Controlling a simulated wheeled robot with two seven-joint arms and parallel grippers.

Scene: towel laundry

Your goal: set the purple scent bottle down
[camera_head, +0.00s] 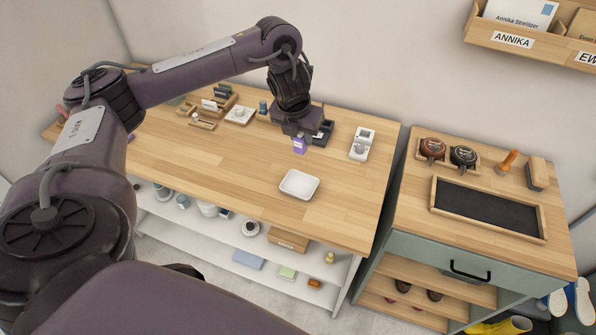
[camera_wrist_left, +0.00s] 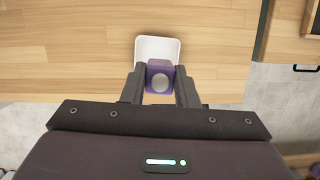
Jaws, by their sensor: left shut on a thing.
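The purple scent bottle (camera_head: 299,145) is below my left gripper (camera_head: 300,136) in the head view, over the wooden table. In the left wrist view the bottle (camera_wrist_left: 160,84) shows from above with a round grey cap, between the two dark fingers of my left gripper (camera_wrist_left: 160,88), which is shut on it. Whether its base touches the table cannot be told. A white tray (camera_head: 299,184) lies on the table in front of the bottle; it also shows beyond the bottle in the left wrist view (camera_wrist_left: 158,46). My right gripper is not in view.
Small wooden items and a white dish (camera_head: 240,115) sit at the back left. The table's front middle (camera_head: 225,170) is clear.

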